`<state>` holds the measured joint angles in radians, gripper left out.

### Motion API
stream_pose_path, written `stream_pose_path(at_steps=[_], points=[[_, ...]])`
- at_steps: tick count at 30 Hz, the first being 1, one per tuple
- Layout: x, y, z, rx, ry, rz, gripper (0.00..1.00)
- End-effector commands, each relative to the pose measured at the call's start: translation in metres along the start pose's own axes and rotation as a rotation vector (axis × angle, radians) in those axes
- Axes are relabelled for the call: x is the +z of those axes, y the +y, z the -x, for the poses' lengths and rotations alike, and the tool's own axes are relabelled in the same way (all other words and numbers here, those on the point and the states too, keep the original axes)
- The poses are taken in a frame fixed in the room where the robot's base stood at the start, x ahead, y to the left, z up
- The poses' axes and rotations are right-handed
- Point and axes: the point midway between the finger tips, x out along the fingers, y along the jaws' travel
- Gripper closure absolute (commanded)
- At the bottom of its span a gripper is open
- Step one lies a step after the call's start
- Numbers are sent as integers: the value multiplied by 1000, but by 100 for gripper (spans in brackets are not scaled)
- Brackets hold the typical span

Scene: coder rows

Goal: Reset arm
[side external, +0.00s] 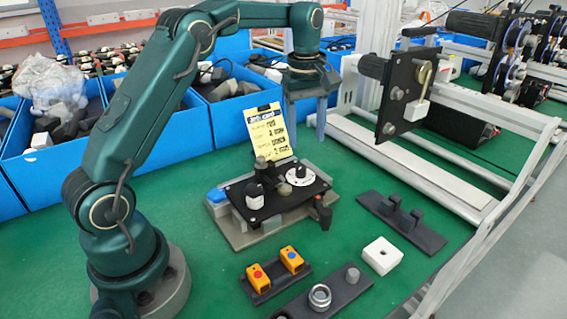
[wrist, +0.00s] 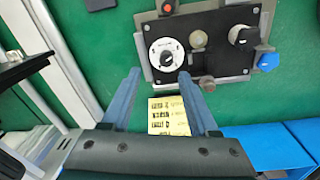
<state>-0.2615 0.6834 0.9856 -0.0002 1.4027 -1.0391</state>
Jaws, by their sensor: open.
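My green arm reaches over the bench in the side view. My gripper (side external: 305,140) hangs fingers down, with its two blue-grey fingers apart. In the wrist view my gripper (wrist: 160,75) is open and empty between the fingers. A yellow card with handwriting (side external: 268,132) stands behind the black control panel (side external: 285,199). I see no contact between fingers and panel.
Blue bins (side external: 172,129) line the back. An upright black plate (side external: 405,92) is on the frame at the right. A two-button orange box pair (side external: 259,279), a dark bar with a ring (side external: 320,297), a white block (side external: 381,256) and a dark rail (side external: 401,222) lie in front on the green mat.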

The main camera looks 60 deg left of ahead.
Motion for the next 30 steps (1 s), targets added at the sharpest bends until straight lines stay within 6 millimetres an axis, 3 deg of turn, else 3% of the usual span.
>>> stream_pose_path(at_steps=[1,6,15,23,30], points=[[7,0,17,28,15,-15,40],[35,-16,66,111,58,-103,40],[87,-68,109,235,141,-399,40],[125,-125,104,314,236,-731,40],[147,-169,65,326,317,-1067,40]])
